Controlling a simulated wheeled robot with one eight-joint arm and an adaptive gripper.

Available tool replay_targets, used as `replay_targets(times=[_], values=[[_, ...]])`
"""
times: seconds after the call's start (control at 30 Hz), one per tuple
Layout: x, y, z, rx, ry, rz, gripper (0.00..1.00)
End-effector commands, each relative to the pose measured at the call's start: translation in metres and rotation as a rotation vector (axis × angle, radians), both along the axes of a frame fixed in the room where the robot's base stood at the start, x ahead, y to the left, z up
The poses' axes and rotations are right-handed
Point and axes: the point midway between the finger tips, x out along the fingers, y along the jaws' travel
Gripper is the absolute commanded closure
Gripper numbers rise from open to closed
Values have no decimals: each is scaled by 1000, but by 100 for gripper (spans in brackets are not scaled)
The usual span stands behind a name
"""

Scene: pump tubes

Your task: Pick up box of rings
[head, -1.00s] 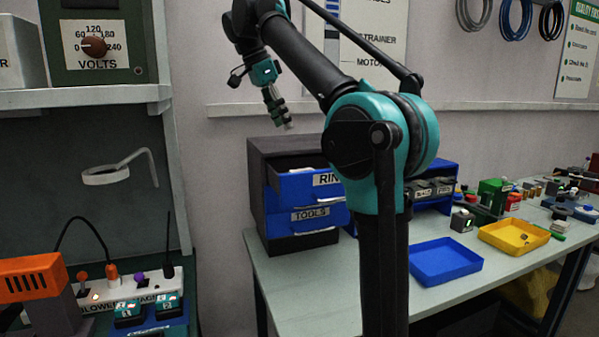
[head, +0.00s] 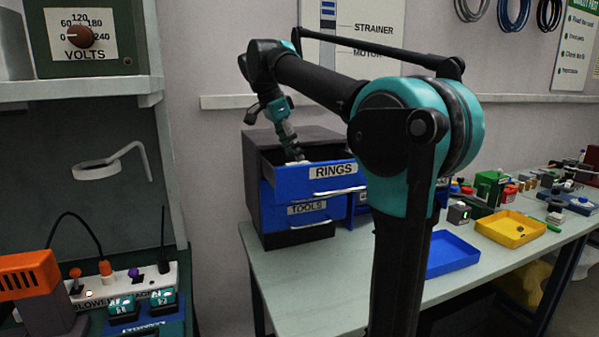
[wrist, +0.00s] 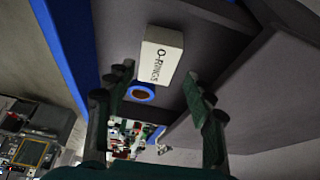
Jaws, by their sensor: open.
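The box of rings is a small white box labelled O-RINGS (wrist: 162,55), lying inside the open drawer in the wrist view. The blue drawer labelled RINGS (head: 335,172) is pulled out of the dark cabinet. My gripper (head: 297,157) reaches down into the drawer opening in the head view. In the wrist view my gripper (wrist: 158,95) is open, its fingers spread on either side below the box, apart from it and empty. In the head view the box is mostly hidden by the drawer front and gripper.
The blue drawer front and grey drawer walls are close around my gripper. The TOOLS drawer (head: 305,209) is below. A blue tray (head: 452,252) and yellow tray (head: 510,228) stand on the table.

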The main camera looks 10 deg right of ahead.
Motion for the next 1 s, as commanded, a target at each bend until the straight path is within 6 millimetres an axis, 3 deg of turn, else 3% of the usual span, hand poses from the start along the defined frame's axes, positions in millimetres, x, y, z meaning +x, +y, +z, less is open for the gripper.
replay_targets(times=[0.4, 0.67, 1.0], values=[[2, -20, -44, 0, 0, -1, 47], [3, -21, -47, 0, -1, 0, 47], [3, -21, -47, 0, 0, 0, 83]])
